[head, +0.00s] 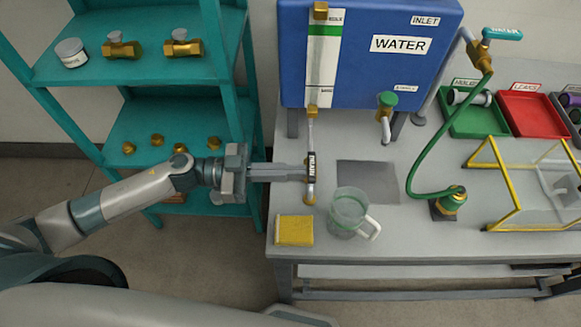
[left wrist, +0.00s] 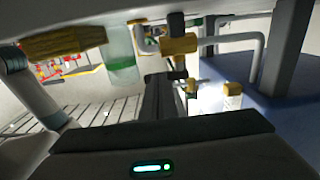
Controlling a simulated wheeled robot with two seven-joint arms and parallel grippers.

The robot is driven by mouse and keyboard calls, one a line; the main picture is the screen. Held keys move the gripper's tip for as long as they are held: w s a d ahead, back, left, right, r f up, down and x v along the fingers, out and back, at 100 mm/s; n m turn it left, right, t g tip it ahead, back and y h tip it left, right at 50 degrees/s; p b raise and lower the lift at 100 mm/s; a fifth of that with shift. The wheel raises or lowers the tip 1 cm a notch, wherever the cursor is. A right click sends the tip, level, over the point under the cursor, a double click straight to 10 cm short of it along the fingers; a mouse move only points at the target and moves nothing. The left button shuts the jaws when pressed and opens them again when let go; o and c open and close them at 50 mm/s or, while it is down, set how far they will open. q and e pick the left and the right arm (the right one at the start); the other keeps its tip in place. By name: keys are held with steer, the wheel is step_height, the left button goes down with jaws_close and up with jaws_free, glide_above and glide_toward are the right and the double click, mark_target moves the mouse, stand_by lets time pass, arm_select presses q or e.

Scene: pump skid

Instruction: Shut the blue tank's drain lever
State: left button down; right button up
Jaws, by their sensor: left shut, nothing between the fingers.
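The blue tank (head: 380,75), marked WATER, stands at the back left of the bench; its blue side also shows in the left wrist view (left wrist: 262,125). A thin pipe comes forward from below its sight glass to a brass drain valve (head: 309,194). The dark drain lever (head: 312,166), with a white-lettered label, appears in line with this pipe. My left gripper (head: 304,172) is shut and empty, its tips beside the lever from the left; I cannot tell whether they touch. In the left wrist view brass valve parts (left wrist: 178,44) are near the fingers (left wrist: 162,90). My right gripper is not visible.
A yellow sponge (head: 294,230) and a clear jug (head: 347,211) stand close to the valve near the bench's front edge. A green-topped tap (head: 386,103), a green hose (head: 420,150) and a yellow-framed clear box (head: 530,190) are farther right. A teal shelf (head: 130,69) stands left.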

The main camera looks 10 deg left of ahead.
mark_target(315, 183)
arm_select(q)
steer(key=shift+s+d+n+t+p, duration=0.15)
steer(key=shift+n+t+p, duration=0.15)
steer(key=shift+t+p, duration=0.15)
steer(key=n+t+p, duration=0.1)
steer(key=d+n+t+y+p, duration=0.1)
steer(key=p, duration=0.1)
steer(key=t+p, duration=0.1)
steer(key=shift+s+d+r+n+t+y+p, duration=0.2)
steer(key=shift+s+r+n+t+y+p, duration=0.1)
steer(key=shift+s+n+t+y, duration=0.1)
steer(key=n+t+y, duration=0.1)
steer(key=d+n+t+y+p, duration=0.1)
steer(key=t, duration=0.1)
steer(key=shift+s+f, duration=0.15)
steer(key=shift+d+f+n+t+y+p, duration=0.15)
steer(key=shift+d+n+t+y, duration=0.25)
steer(key=shift+n+t+y, duration=0.55)
steer(key=shift+d+r+n+t+y+p, duration=0.1)
steer(key=shift+d+n+t+y+p, duration=0.2)
steer(key=shift+n+t+y, duration=0.6)
steer(key=shift+d+g, duration=0.3)
steer(key=shift+d, duration=0.15)
steer(key=shift+w+d+f+p, duration=0.1)
steer(key=shift+w+d+p, duration=0.1)
steer(key=shift+d+p, duration=0.15)
